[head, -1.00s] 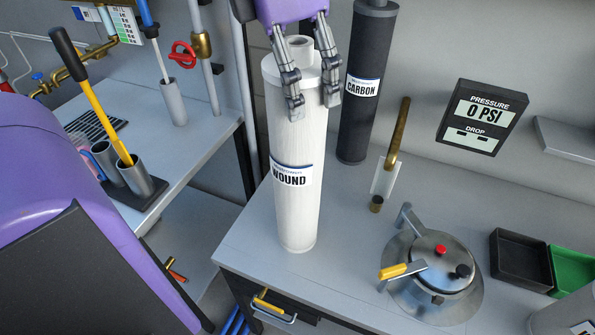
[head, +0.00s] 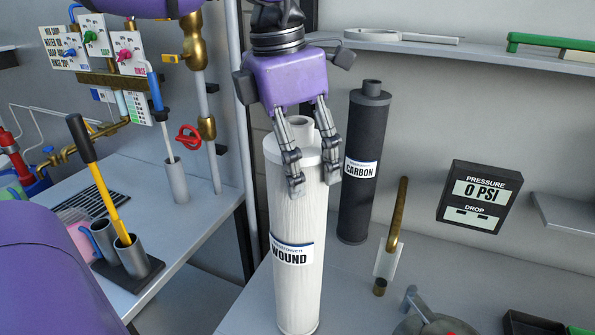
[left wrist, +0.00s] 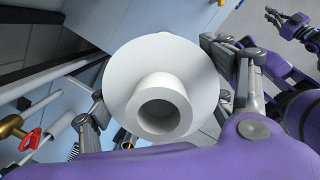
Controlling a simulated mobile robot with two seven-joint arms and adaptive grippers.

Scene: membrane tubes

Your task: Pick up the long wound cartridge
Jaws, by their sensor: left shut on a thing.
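The long wound cartridge (head: 300,218) is a tall white cylinder with a "WOUND" label and a narrow neck on top. It stands upright at the left end of the grey bench in the head view. My left gripper (head: 313,184) reaches down from above and is shut on its upper end, one finger on each side of the cap. In the left wrist view the white cap and hollow neck (left wrist: 160,108) fill the middle between the fingers. My right gripper (left wrist: 280,20) shows small at the top right of the left wrist view; its jaw opening is unclear.
A dark carbon cartridge (head: 362,165) stands close behind on the right. A brass-handled tool (head: 397,213), a pressure display (head: 480,195) and a metal lidded vessel (head: 430,322) are farther right. A wall shelf (head: 400,46) runs above. A separate left bench (head: 175,225) holds metal cups.

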